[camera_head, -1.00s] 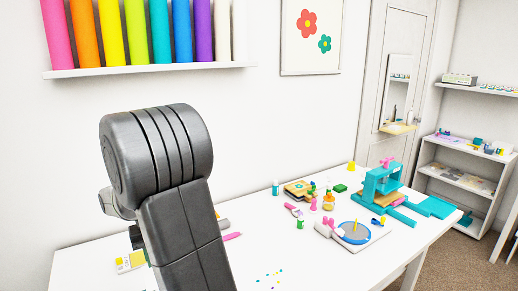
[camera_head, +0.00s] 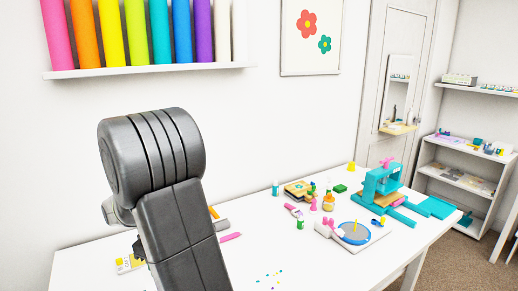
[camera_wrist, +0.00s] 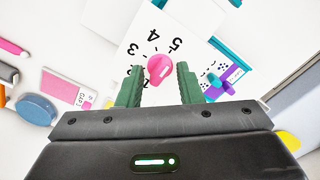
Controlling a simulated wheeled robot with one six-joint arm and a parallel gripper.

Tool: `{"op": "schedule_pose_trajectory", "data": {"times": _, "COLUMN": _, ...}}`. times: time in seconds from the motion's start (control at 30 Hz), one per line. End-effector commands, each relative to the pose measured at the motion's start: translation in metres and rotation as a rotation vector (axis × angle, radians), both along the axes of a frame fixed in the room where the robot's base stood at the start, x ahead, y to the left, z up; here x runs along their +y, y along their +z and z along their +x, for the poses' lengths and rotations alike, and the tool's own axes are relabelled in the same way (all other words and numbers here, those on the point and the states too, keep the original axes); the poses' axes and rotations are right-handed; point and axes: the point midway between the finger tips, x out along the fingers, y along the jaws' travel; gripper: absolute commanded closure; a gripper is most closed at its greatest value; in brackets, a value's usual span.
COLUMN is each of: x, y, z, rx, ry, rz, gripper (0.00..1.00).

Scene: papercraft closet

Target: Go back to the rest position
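My gripper (camera_wrist: 160,68) shows in the wrist view as two green fingers, spread apart with nothing held between them. A pink knob (camera_wrist: 160,69) on a white panel (camera_wrist: 135,45) printed with numbers appears between the fingertips, with a gap on each side. I cannot tell how far beyond the fingertips it is. In the head view my dark arm fills the left middle, over the near left part of the table, and my gripper is hidden behind it.
The white table (camera_head: 330,270) holds a teal press (camera_head: 380,185), a blue round turntable (camera_head: 354,233), small bottles and a yellow-white box (camera_head: 128,264). Coloured rolls (camera_head: 112,30) stand on a wall shelf above my arm. The table's front middle is mostly clear.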

Motion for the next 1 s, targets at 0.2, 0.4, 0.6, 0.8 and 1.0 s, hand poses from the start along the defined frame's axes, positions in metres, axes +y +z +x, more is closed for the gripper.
{"op": "schedule_pose_trajectory", "data": {"times": 0.2, "x": 0.0, "y": 0.0, "z": 0.0, "rx": 0.0, "ry": 0.17, "rz": 0.0, "gripper": 0.67}}
{"op": "schedule_pose_trajectory", "data": {"times": 0.4, "x": 0.0, "y": -0.0001, "z": 0.0, "rx": 0.0, "ry": 0.329, "rz": 0.0, "gripper": 0.67}}
{"op": "schedule_pose_trajectory", "data": {"times": 0.6, "x": 0.0, "y": -0.0001, "z": 0.0, "rx": 0.0, "ry": 0.488, "rz": 0.0, "gripper": 0.67}}
{"op": "schedule_pose_trajectory", "data": {"times": 0.8, "x": 0.0, "y": -0.0001, "z": 0.0, "rx": 0.0, "ry": 0.647, "rz": 0.0, "gripper": 0.67}}
{"op": "schedule_pose_trajectory", "data": {"times": 1.0, "x": -0.0001, "y": -0.0001, "z": 0.0, "rx": 0.0, "ry": 0.79, "rz": 0.0, "gripper": 0.67}}
